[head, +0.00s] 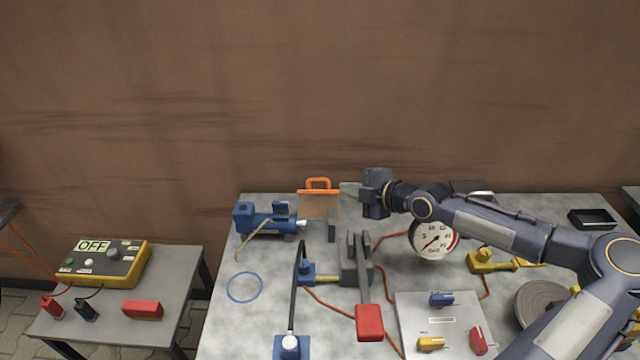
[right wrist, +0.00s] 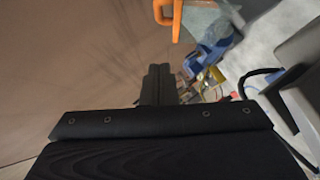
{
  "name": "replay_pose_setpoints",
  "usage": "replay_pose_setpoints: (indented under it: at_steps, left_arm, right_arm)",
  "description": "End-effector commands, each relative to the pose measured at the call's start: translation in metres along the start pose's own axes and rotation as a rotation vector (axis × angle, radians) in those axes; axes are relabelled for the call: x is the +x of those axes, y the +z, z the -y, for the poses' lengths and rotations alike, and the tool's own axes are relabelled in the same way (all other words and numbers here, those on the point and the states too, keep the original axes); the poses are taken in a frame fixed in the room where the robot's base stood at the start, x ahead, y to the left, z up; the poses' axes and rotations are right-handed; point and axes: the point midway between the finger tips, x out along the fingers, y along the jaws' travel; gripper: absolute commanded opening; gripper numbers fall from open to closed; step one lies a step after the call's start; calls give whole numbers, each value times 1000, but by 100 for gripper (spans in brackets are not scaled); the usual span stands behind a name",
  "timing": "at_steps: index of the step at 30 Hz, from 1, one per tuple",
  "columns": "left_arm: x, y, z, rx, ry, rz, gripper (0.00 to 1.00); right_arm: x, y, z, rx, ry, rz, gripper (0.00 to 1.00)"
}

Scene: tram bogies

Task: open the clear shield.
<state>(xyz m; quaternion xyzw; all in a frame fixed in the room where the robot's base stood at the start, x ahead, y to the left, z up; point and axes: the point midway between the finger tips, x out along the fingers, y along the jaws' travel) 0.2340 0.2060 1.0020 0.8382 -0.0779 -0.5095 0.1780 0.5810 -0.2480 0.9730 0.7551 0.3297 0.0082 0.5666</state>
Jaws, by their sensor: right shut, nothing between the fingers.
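The clear shield (head: 318,206) is a see-through panel with an orange top edge and an orange handle (head: 318,182). It stands upright at the back of the grey table, right of a blue vise-like device (head: 265,220). In the right wrist view the orange handle (right wrist: 177,22) shows at the top, beyond my fingertips. My right gripper (head: 346,188) is shut and empty, just right of the handle at about its height, pointing left. In the wrist view its closed fingers (right wrist: 160,82) appear apart from the handle. My left gripper is not in view.
A dark lever with a red block (head: 369,322) and a black rod (head: 297,290) stand in front of the shield. A gauge (head: 433,240) and a switch panel (head: 440,312) lie to the right. A side table holds a yellow meter (head: 120,265) reading OFF.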

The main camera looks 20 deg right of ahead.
Motion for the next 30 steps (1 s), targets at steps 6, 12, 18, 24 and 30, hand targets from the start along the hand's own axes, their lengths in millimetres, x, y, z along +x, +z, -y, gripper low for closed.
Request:
replay_pose_setpoints:
  at_steps: [6,12,18,24,30]
  left_arm:
    - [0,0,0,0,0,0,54]
    - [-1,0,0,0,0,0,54]
    - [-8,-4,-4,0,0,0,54]
    - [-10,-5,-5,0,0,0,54]
    - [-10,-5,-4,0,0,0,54]
  right_arm:
    - [45,-2,0,-3,-3,-4,0]
    - [88,-2,0,1,-2,-4,0]
    - [107,18,0,8,-1,-1,0]
    - [115,27,0,5,-1,-1,0]
    - [116,28,1,3,-2,0,0]
